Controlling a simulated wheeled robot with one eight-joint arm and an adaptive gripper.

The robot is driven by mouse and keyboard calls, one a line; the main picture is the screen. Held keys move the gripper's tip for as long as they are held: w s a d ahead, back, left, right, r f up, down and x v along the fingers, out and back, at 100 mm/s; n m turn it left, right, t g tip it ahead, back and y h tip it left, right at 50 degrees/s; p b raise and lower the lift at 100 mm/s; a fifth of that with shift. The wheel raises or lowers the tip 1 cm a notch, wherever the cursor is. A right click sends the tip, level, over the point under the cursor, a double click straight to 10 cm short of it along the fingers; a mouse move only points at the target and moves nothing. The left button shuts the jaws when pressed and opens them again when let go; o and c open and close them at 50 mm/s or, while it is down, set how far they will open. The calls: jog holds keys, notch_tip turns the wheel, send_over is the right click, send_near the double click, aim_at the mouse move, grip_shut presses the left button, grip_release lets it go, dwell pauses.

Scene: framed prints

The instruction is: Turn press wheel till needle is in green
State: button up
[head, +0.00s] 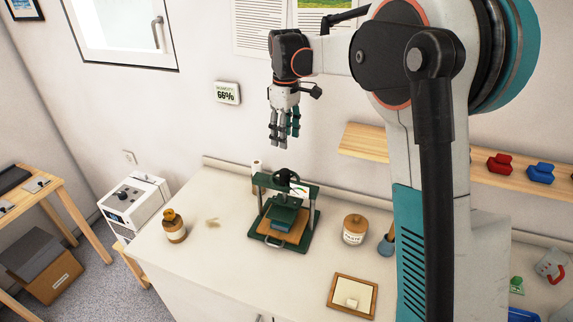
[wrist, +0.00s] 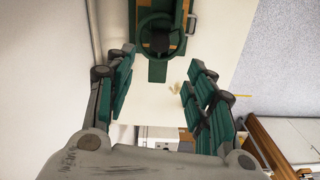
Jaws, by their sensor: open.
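A small green press (head: 284,212) stands on the white worktop, with a dark handwheel (head: 284,176) on top of its crossbar. A green block lies on a wooden board on the press bed. A small pale dial (head: 299,190) shows beside the wheel; its needle is too small to read. My gripper (head: 283,143) hangs empty above the press, fingers pointing down and apart from the wheel. In the wrist view the wheel (wrist: 158,35) is at the top centre, beyond the open fingers (wrist: 158,95).
On the worktop (head: 215,265) stand a brown bottle (head: 174,226) left of the press, a lidded jar (head: 355,229) right of it, and a wooden tray (head: 352,296) in front. A wooden shelf (head: 365,144) runs along the wall at right.

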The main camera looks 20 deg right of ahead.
aim_at(285, 171)
notch_tip(285, 171, down, 13)
jog(key=shift+s+f+b, duration=0.1)
jog(key=shift+b, duration=0.8)
jog(key=c, duration=1.1)
